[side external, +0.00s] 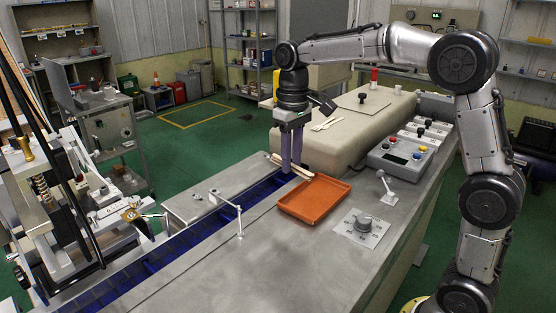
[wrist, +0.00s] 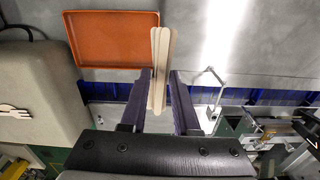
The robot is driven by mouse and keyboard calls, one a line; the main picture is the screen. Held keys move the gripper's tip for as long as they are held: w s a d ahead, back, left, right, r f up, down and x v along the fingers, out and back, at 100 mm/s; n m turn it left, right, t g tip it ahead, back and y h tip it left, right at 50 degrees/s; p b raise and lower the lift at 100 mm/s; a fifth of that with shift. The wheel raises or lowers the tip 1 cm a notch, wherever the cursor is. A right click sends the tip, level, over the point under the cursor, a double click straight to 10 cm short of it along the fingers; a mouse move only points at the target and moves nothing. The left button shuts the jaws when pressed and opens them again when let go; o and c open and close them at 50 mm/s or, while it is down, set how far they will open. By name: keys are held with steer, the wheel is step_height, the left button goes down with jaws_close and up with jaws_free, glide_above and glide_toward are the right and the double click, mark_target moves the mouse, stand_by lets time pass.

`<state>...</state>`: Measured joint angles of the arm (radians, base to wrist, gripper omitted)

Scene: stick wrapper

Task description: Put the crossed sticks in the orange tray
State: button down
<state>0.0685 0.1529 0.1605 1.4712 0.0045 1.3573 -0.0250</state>
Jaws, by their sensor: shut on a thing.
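My gripper (side external: 291,168) is shut on a pair of pale wooden sticks (side external: 300,171) and holds them at the blue channel, just behind the tray. In the wrist view the sticks (wrist: 161,48) overlap at a slight angle between my fingers (wrist: 160,82), their far ends fanned a little. The orange tray (side external: 315,200) lies flat on the grey metal counter and looks empty. In the wrist view the tray (wrist: 112,38) is at the upper left, with the sticks just to the right of its edge.
A dial plate (side external: 361,229), a small lever (side external: 387,188) and a button box (side external: 402,152) are right of the tray. A thin metal post (side external: 238,220) stands to the left beside the blue channel (side external: 205,232).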

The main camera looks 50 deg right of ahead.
steer(key=shift+s+r+n, duration=0.2)
steer(key=shift+s+n, duration=0.1)
steer(key=shift+s, duration=0.15)
steer(key=shift+s+f+n, duration=0.1)
steer(key=shift+n, duration=1.1)
steer(key=n, duration=0.1)
steer(key=s+n, duration=0.1)
steer(key=n, duration=0.1)
steer(key=shift+d+f, duration=0.15)
steer(key=shift+f, duration=0.2)
steer(key=s+d+n+h, duration=0.1)
steer(key=s+d+n, duration=0.4)
steer(key=s+n, duration=0.75)
glide_above(316, 197)
steer(key=f, duration=0.8)
steer(key=shift+s+a+f, duration=0.15)
steer(key=shift+s+a, duration=0.25)
steer(key=shift+w+f, duration=0.25)
steer(key=shift+f, duration=0.05)
step_height(316, 197, down, 2)
steer(key=shift+w+d+f, duration=0.1)
steer(key=shift+f, duration=0.6)
